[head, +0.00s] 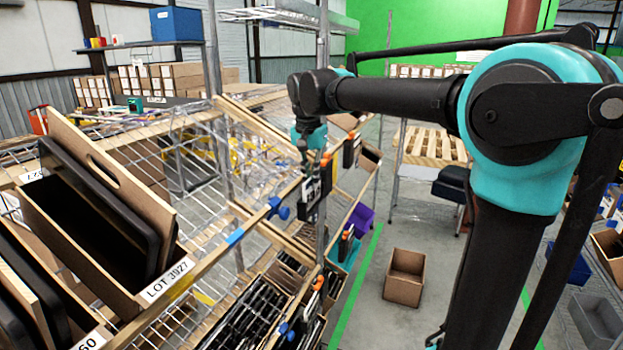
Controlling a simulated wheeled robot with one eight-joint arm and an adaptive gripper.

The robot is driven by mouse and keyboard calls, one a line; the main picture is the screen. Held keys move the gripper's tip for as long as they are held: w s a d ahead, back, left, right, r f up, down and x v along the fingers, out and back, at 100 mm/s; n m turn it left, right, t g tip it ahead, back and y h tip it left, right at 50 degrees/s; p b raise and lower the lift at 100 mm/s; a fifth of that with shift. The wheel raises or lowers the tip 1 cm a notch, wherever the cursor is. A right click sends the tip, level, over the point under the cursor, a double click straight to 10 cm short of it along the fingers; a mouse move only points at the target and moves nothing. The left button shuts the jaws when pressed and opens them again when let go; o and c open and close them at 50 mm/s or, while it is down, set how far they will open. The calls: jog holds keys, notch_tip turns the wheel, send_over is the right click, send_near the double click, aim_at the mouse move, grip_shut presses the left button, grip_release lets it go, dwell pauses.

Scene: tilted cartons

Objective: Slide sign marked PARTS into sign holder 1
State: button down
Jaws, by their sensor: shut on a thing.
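My arm reaches from the right to the front rail of the tilted rack. My gripper (307,158) points down beside the rail, below the teal wrist, and is small and partly hidden. It is shut on a small dark plate with pale marks (312,188), which looks like the sign. The lettering is too small to read. Orange-and-black clamp-like pieces sit close by on the rail. I cannot tell which piece is sign holder 1, or whether the sign touches it.
A carton labelled LOT 3927 (165,281) holds dark panels on the tilted rack at the left. Blue clamps (278,208) grip the wooden rail. An open brown box (404,277) stands on the floor, right of a green line. The floor around the box is clear.

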jog(key=shift+f, duration=0.25)
dwell(0.5)
jog(key=c, duration=1.6)
grip_release()
jog(key=r, duration=0.4)
jog(key=s+r, duration=0.1)
jog(key=r, duration=0.7)
jog(key=shift+s+a, duration=0.2)
jog(key=shift+a, duration=0.05)
jog(key=shift+f, duration=0.15)
